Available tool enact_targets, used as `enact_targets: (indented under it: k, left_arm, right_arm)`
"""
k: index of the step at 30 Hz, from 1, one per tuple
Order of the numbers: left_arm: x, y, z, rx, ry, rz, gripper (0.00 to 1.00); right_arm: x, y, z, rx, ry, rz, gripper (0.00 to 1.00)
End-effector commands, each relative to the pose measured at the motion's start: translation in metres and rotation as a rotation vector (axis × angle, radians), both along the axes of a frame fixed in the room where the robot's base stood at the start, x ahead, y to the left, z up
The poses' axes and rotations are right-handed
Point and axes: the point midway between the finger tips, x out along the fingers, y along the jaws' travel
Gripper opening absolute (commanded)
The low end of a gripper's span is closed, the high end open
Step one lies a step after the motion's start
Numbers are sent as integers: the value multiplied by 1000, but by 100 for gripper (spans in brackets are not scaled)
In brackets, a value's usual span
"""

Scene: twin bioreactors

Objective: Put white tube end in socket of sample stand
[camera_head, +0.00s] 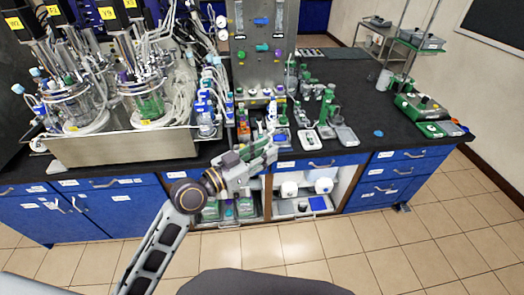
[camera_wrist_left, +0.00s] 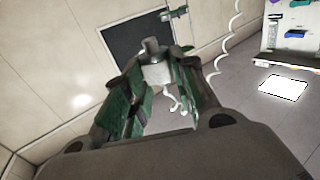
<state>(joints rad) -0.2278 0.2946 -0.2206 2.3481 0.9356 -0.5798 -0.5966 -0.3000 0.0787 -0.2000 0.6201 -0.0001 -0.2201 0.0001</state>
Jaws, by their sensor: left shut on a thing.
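My left gripper (camera_head: 270,150) reaches in over the front edge of the black bench in the head view. In the left wrist view the gripper's green-padded fingers (camera_wrist_left: 158,92) are closed around a white piece with a grey tip, which looks like the white tube end (camera_wrist_left: 155,72). A coiled white tube (camera_wrist_left: 232,45) shows behind the fingers; its link to the held piece is not clear. A green stand (camera_head: 325,105) is on the bench beyond the gripper and may be the sample stand. Its socket is too small to make out. My right gripper is not in view.
Twin glass bioreactors (camera_head: 145,95) with many tubes stand in a metal tray (camera_head: 120,148) on the left. A steel panel (camera_head: 262,55) rises behind the gripper. Small bottles and devices crowd the bench middle.

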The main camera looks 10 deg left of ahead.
Motion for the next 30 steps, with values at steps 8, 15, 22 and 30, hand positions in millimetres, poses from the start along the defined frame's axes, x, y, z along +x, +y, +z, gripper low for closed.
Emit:
enact_targets:
  k: [8, 15, 22, 30]
  left_arm:
    - [8, -6, -9, 4, 0, -58, 7]
    - [14, -12, -17, 4, 0, -112, 7]
    - [20, -17, -24, 4, 3, -157, 7]
    - [26, -23, -32, 4, 3, -211, 7]
  right_arm:
    - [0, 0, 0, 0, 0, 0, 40]
    - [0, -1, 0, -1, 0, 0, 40]
    - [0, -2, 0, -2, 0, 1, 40]
    - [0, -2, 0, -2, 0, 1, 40]
